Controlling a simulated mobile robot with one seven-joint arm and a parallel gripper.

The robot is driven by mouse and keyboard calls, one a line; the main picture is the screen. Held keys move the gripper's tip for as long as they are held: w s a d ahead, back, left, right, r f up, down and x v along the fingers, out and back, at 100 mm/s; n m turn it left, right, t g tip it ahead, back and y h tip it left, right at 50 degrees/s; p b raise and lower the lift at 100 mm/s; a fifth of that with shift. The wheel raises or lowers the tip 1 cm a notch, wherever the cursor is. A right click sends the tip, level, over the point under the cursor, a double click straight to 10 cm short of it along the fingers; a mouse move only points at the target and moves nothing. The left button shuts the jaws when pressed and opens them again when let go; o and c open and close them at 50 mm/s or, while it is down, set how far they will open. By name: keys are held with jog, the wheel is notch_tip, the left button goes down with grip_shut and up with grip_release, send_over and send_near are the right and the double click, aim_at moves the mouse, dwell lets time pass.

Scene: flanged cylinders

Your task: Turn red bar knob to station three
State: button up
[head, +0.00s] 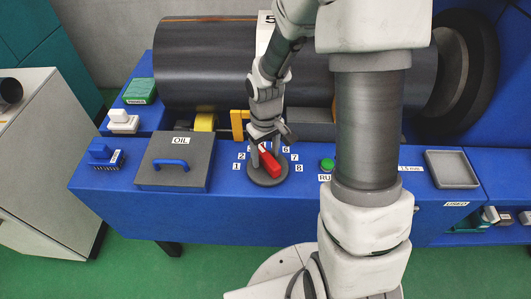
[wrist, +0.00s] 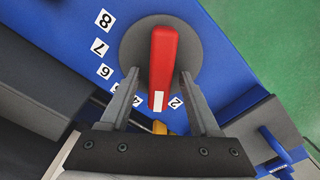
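The red bar knob (head: 270,163) sits on a dark round disc (head: 265,183) on the blue bench top, also seen in the wrist view (wrist: 163,60). Its white-marked end points toward the far side of the dial, close beside the label 2 (wrist: 176,102). Labels 6, 7 and 8 show on the other side; the label 3 cannot be made out. My gripper (wrist: 160,74) is open, with one finger on each side of the bar near its white end. Gaps show between the bar and both fingers in the wrist view. In the head view my gripper (head: 262,152) is over the disc.
Left of the dial is a grey OIL box (head: 172,172) with a blue handle. A green button (head: 327,165) is to the right, and a grey tray (head: 452,169) farther right. A big dark cylinder (head: 205,60) lies behind. The bench's front strip is clear.

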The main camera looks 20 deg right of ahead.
aim_at(265, 154)
notch_tip(265, 154, up, 17)
jog(key=p, duration=0.2)
jog(key=shift+r+p, duration=0.2)
jog(key=shift+p, duration=0.1)
dwell(0.5)
jog(key=s+r+m+t, duration=0.3)
jog(key=s+r+t, duration=0.2)
jog(key=s+r, duration=0.5)
jog(key=s, duration=0.5)
jog(key=shift+d+m+t, duration=0.2)
jog(key=shift+m+t, duration=0.1)
jog(key=shift+a, duration=0.15)
